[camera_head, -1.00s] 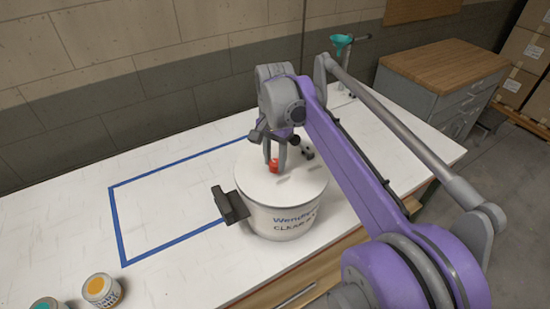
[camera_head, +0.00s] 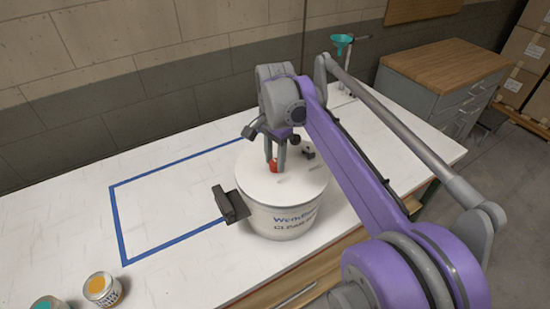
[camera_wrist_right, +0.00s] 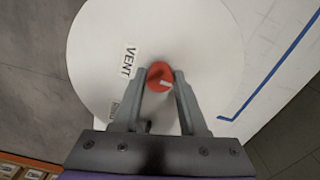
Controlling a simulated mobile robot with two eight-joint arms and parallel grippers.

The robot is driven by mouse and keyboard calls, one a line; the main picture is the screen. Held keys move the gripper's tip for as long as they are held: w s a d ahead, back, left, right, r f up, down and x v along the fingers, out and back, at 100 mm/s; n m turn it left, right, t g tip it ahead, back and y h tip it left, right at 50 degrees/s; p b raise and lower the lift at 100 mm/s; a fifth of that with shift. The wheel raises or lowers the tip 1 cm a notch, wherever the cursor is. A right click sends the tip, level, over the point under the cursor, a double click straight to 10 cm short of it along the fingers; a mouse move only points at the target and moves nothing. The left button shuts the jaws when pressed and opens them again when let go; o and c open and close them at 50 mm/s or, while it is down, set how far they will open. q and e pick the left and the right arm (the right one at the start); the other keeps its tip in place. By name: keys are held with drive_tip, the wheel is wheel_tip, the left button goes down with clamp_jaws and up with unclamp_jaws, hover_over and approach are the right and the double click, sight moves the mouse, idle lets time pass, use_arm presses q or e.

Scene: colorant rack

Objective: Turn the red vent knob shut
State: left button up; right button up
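The red vent knob (camera_head: 273,167) sits on top of the white lid (camera_head: 255,180) of a round white container (camera_head: 285,222). In the right wrist view the red knob (camera_wrist_right: 160,76) has a short white mark, and a VENT label (camera_wrist_right: 128,62) lies to its left. My right gripper (camera_head: 275,164) points down from above, its fingers on both sides of the knob. In the right wrist view the right gripper's fingertips (camera_wrist_right: 160,77) appear to touch the knob's sides. My left gripper is not in view.
A dark grey block (camera_head: 230,204) juts from the container's left side. A blue tape outline (camera_head: 117,225) marks the white table. A can with an orange top (camera_head: 101,289) and a teal-topped can (camera_head: 48,303) stand front left. A green funnel (camera_head: 342,42) stands at the back.

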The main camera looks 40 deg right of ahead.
sight(275, 163)
drive_tip(key=shift+o, duration=0.5)
wheel_tip(275, 163, up, 11)
drive_tip(key=shift+p, duration=0.4)
drive_tip(key=shift+f, duration=0.15)
